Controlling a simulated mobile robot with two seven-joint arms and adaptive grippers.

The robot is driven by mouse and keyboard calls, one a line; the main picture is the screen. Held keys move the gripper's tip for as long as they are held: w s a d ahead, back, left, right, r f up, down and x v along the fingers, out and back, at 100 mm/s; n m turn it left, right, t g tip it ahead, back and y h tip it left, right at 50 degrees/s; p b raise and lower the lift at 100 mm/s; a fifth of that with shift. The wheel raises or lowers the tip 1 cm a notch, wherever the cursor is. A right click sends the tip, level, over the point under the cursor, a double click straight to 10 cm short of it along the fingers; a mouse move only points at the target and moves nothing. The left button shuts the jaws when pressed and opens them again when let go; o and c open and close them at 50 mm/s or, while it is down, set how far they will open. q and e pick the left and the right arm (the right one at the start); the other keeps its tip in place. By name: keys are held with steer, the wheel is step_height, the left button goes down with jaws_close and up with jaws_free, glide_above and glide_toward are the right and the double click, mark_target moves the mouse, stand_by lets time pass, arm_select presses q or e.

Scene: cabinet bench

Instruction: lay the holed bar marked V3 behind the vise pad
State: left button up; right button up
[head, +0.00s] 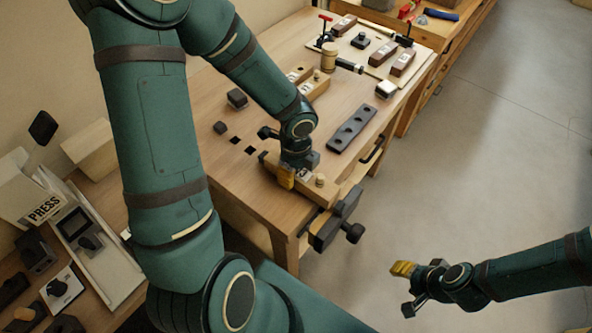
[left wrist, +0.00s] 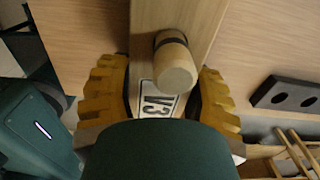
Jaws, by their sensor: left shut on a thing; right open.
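My left gripper (head: 288,180) is shut on a wooden bar (head: 325,194) near the front end of the bench, beside the vise (head: 336,222). In the left wrist view (left wrist: 158,105) its yellow fingers sit on either side of the bar (left wrist: 177,18). The bar bears a V3 label (left wrist: 157,103) and a round wooden peg stands up from it. I cannot tell whether the bar touches the bench top. A dark plate with several holes (head: 352,128) lies flat behind it, near the right edge. I cannot tell which part is the vise pad. My right gripper (head: 404,280) is open and empty over the floor.
A dark block (head: 237,98) and square holes are on the bench's left. Another pegged bar (head: 315,84), a mallet (head: 329,56) and a board with tools (head: 352,48) stand further back. A PRESS machine (head: 45,205) is at left. Bare bench top surrounds the dark plate.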

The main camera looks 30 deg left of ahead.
arm_select(q)
steer(key=shift+f+b, duration=0.4)
steer(key=shift+f, duration=0.05)
arm_select(e)
steer(key=shift+f, duration=0.35)
stand_by(0.4)
arm_select(q)
steer(key=o, duration=1.6)
steer(key=shift+r, duration=0.1)
step_height(320, 180, up, 2)
steer(key=shift+r+p, duration=0.2)
steer(key=shift+p, duration=1.05)
steer(key=shift+r+p, duration=2.15)
steer(key=shift+r, duration=0.1)
arm_select(e)
step_height(320, 180, up, 7)
steer(key=w, duration=0.1)
steer(key=shift+w+d+f+t, duration=0.15)
steer(key=shift+f+t, duration=0.05)
steer(key=shift+t, duration=0.1)
